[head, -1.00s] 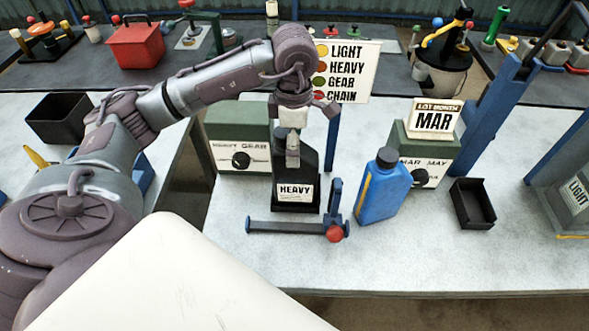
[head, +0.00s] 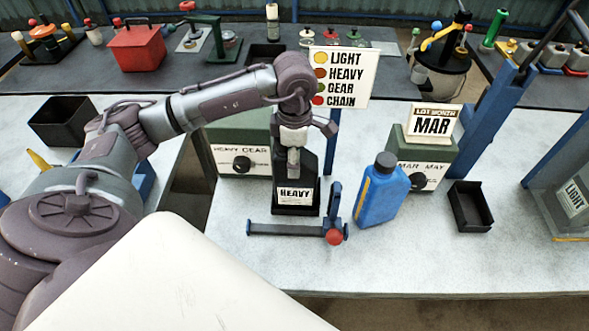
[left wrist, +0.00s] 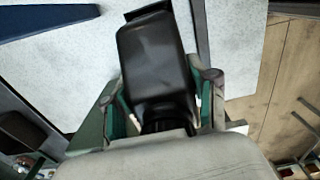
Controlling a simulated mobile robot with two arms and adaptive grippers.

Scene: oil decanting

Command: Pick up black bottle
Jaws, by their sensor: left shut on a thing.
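My right gripper does not show.
A blue bottle (head: 380,192) stands to the right. A blue stand with a red knob (head: 334,237) lies in front of the black bottle. Green boxes (head: 240,145) stand behind. A small black tray (head: 470,207) is at the right. The front table strip is clear.

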